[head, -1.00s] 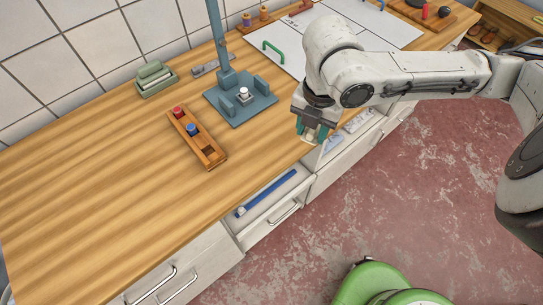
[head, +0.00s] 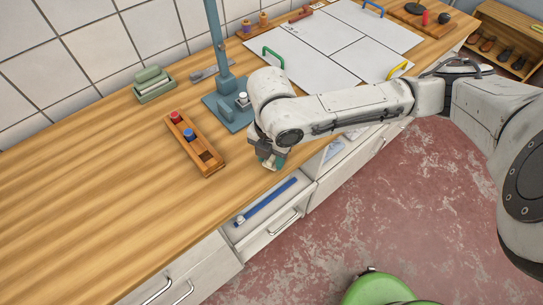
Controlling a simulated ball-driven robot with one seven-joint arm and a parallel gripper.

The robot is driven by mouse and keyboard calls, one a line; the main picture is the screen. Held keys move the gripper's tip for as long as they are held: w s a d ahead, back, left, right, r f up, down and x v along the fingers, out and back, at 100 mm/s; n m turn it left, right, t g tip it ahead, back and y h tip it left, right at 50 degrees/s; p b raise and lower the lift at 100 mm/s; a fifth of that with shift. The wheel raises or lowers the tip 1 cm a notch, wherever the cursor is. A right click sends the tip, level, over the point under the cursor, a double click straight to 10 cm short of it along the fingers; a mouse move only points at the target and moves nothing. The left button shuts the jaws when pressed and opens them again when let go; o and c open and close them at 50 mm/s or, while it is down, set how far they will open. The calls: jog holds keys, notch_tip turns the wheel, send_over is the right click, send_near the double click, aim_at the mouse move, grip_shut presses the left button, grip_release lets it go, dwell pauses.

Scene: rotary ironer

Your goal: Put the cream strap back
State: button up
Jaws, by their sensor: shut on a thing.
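My gripper (head: 274,164) is at the front edge of the wooden counter, fingers pointing down, to the right of a wooden holder and above the open drawers. It is shut on a small pale thing, which I take to be the cream strap. That thing is almost wholly hidden by the fingers and wrist now. A blue strap (head: 268,203) with a whitish end lies in an open drawer (head: 240,232) below. A second open drawer (head: 318,190) to the right holds pale items, partly hidden by my arm.
The wooden holder (head: 207,168) carries a red knob (head: 175,117) and a blue knob (head: 188,134); its near end has a dark recess. A blue-grey stand (head: 228,108) with a post is behind my gripper. White panels (head: 330,50) lie at the back. The counter's left side is clear.

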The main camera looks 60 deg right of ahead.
jog(key=shift+f, duration=0.5)
jog(key=o, duration=1.1)
notch_tip(320, 180, up, 12)
